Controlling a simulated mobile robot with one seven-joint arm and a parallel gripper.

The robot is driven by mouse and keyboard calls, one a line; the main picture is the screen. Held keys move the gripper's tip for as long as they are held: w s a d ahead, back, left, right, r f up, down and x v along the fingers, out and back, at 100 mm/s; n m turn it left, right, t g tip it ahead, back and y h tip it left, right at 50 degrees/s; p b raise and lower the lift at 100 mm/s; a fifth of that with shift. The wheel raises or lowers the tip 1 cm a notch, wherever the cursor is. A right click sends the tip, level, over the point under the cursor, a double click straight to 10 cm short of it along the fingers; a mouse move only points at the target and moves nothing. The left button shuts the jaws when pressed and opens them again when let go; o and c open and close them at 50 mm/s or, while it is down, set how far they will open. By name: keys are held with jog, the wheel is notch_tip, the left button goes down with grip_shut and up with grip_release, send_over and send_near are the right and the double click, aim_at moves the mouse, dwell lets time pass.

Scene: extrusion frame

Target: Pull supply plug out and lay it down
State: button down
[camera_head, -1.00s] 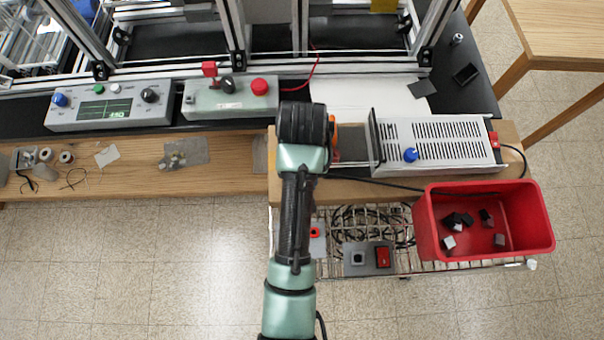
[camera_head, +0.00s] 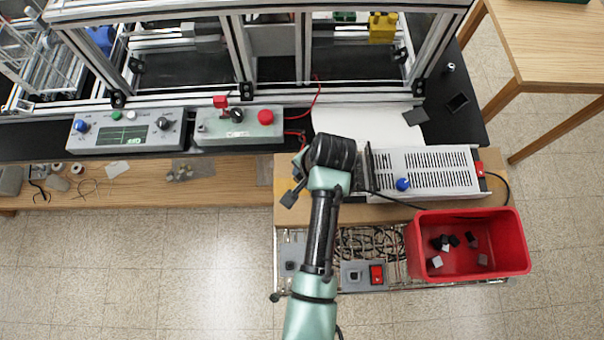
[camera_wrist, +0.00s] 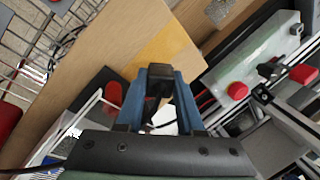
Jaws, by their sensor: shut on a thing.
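My gripper (camera_wrist: 167,80) is shut, its two blue fingers on a small dark piece (camera_wrist: 152,105) that looks like the plug; the fingers largely hide it. In the head view my gripper (camera_head: 296,180) is over the left part of the wooden board, left of the supply, partly hidden by my wrist. A dark piece (camera_head: 290,198) shows at its end. The supply (camera_head: 430,172) is a pale vented box with a blue knob and a red connector (camera_head: 480,171) at its right end. A black cable (camera_head: 390,199) runs from beside my wrist along the supply's front.
A red crate (camera_head: 420,262) with several small blocks stands front right. A socket block (camera_head: 352,273) with a red switch (camera_head: 376,274) sits on the wire shelf below. A control box (camera_head: 240,122) with a red button stands behind left. A yellow patch (camera_wrist: 165,55) of board is clear.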

aim_at(298, 183)
jog(key=r+m+t+p, duration=0.1)
jog(key=m+p, duration=0.1)
jog(key=r+m+t+p, duration=0.1)
jog(key=m+p, duration=0.1)
jog(key=shift+a+r+m, duration=0.1)
jog(key=shift+a+m, duration=0.1)
jog(key=shift+m, duration=0.1)
jog(key=m+t+h+p, duration=0.1)
jog(key=m, duration=0.1)
jog(key=a+r+m+p, duration=0.1)
jog(key=p, duration=0.1)
jog(key=shift+m+t+h, duration=0.4)
notch_tip(298, 183, down, 6)
jog(key=b, duration=0.5)
jog(key=shift+w+f+b, duration=0.1)
jog(key=shift+b, duration=0.25)
jog(key=shift+c, duration=2.2)
grip_release()
jog(key=b+v, duration=0.1)
jog(key=v, duration=1.2)
jog(key=shift+b, duration=0.35)
